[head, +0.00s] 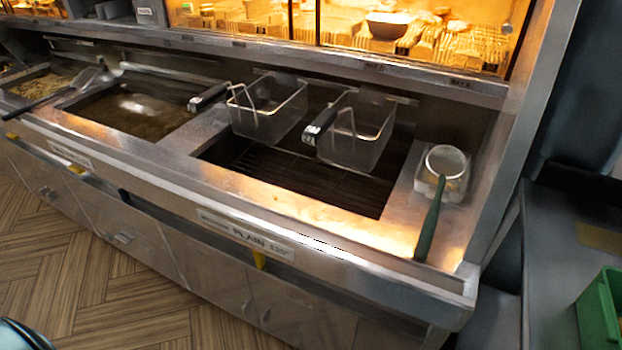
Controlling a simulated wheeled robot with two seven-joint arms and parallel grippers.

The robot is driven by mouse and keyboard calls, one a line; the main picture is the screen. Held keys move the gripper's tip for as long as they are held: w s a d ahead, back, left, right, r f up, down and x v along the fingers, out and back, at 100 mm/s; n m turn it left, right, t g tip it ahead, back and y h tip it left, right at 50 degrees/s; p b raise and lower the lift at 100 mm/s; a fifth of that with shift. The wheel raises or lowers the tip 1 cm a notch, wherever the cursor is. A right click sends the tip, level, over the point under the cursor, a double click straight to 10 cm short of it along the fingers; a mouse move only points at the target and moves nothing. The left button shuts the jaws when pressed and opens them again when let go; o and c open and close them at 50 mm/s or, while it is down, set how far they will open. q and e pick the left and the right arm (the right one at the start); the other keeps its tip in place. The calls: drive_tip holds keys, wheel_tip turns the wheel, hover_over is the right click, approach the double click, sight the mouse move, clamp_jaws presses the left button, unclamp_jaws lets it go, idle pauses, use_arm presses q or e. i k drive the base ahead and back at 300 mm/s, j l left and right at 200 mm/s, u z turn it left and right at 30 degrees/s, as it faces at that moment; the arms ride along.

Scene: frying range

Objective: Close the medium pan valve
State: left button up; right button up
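A steel frying range (330,245) runs diagonally across the head view. I cannot tell from this view which handle is the medium pan's, or whether each is open or closed. Neither of my grippers is in view.
Two wire baskets (268,112) hang over the right pan (300,175). A strainer with a green handle (430,220) rests at the range's right end. A green crate (600,308) stands at lower right. The wooden floor (110,300) before the range looks mostly clear.

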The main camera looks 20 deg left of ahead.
sight(259, 258)
drive_tip(key=u, duration=1.1)
